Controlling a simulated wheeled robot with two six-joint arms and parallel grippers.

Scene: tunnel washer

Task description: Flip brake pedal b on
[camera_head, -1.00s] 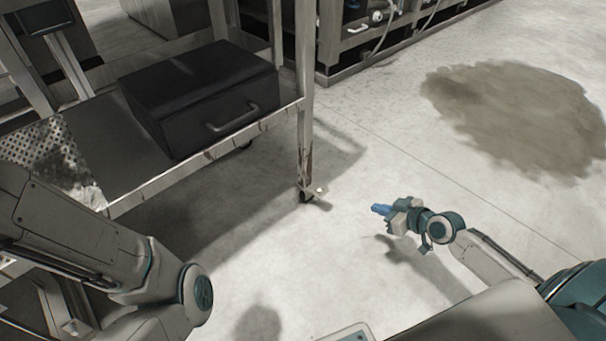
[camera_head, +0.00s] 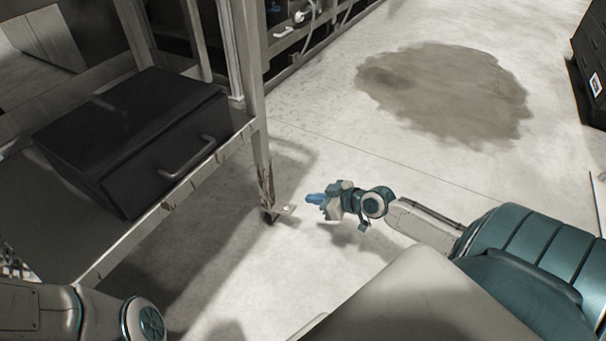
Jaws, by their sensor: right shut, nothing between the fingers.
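A small light pedal tab (camera_head: 287,209) sticks out to the right from the caster (camera_head: 270,216) at the foot of the cart's near corner leg. It looks like the brake pedal; no letter on it can be read, and whether it is up or down is too small to tell. My right gripper (camera_head: 315,198) has blue fingertips, which are shut and empty. It points left at the pedal, a short gap to its right in the picture. My left arm shows at the lower left, but its gripper is out of view.
The metal cart (camera_head: 160,215) fills the left side, with a black case (camera_head: 130,135) with a handle on its shelf. A dark stain (camera_head: 445,90) lies on the open floor. Machinery (camera_head: 300,30) stands at the back, and a dark cabinet (camera_head: 590,65) at the right edge.

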